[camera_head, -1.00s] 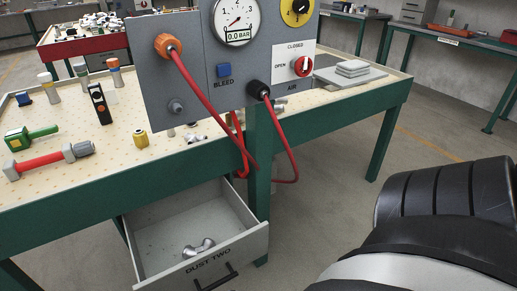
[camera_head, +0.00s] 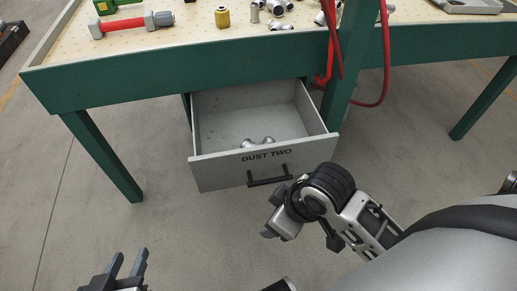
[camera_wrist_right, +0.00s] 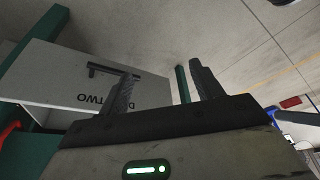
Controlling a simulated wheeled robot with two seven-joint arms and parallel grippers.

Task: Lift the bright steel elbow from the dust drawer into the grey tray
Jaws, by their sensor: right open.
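The bright steel elbow (camera_head: 258,142) lies in the open dust drawer (camera_head: 263,170), close behind its front panel, which hides its lower part. My right gripper (camera_head: 268,224) is below and in front of the drawer, apart from it. In the right wrist view its two fingers (camera_wrist_right: 160,74) are spread with nothing between them, and the drawer front (camera_wrist_right: 140,92) is beyond them. My left gripper (camera_head: 129,256) is open and empty at the bottom left, over the floor. A grey tray-like piece (camera_head: 467,6) on the bench is cut by the top edge; I cannot tell surely that it is the tray.
The green-framed bench (camera_head: 130,76) stands over the drawer. A black handle (camera_head: 270,179) sticks out of the drawer front. Red hoses (camera_head: 385,60) hang at the right of the drawer. Small steel fittings (camera_head: 280,27) lie on the bench. The floor before the bench is clear.

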